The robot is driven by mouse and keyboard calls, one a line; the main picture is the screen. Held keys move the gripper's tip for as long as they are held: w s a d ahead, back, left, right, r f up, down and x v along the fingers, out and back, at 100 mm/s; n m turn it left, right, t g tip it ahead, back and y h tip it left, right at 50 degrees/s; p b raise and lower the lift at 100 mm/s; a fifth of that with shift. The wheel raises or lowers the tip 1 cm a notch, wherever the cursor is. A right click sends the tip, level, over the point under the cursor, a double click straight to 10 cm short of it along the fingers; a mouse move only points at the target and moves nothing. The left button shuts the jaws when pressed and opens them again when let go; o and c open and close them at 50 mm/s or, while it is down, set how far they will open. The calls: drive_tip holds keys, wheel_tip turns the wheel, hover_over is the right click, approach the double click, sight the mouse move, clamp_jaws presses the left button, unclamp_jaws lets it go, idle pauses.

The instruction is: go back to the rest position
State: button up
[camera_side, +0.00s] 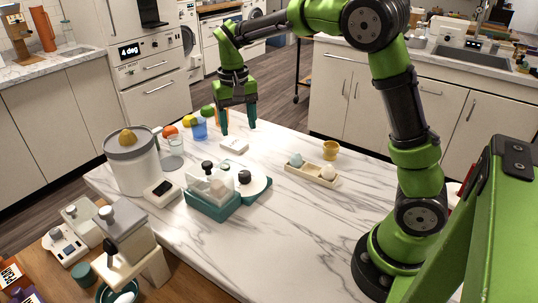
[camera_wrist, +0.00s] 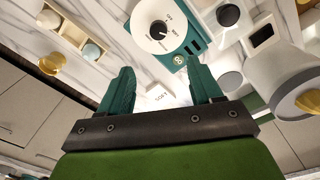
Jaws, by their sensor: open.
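My gripper (camera_side: 238,128) hangs over the far part of the marble table (camera_side: 275,225) in the side view, its fingers pointing down. In the wrist view my gripper (camera_wrist: 160,85) shows two teal fingers spread apart with nothing between them. A small white box (camera_side: 234,145) lies on the table just below and near the fingertips. It also shows between the fingers in the wrist view (camera_wrist: 160,97). I cannot tell the exact height of the fingertips above the table.
A cream tray (camera_side: 313,176) with two small round items and a yellow cup (camera_side: 330,150) stand right of my gripper. A teal-based appliance (camera_side: 213,205), a large grey-lidded canister (camera_side: 132,165) and a blue cup (camera_side: 199,128) stand left.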

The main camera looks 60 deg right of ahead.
drive_tip(key=s+a+r+n+t+y, duration=0.1)
drive_tip(key=s+a+r+t, duration=0.1)
drive_tip(key=s, duration=0.8)
drive_tip(key=s+a+r+n+t+y, duration=0.1)
drive_tip(key=s+a+r+t, duration=0.2)
drive_tip(key=s, duration=0.7)
drive_tip(key=shift+a+r+n+t, duration=0.3)
drive_tip(key=shift+a+t, duration=0.6)
drive_tip(key=shift+t, duration=0.2)
drive_tip(key=shift+c, duration=0.3)
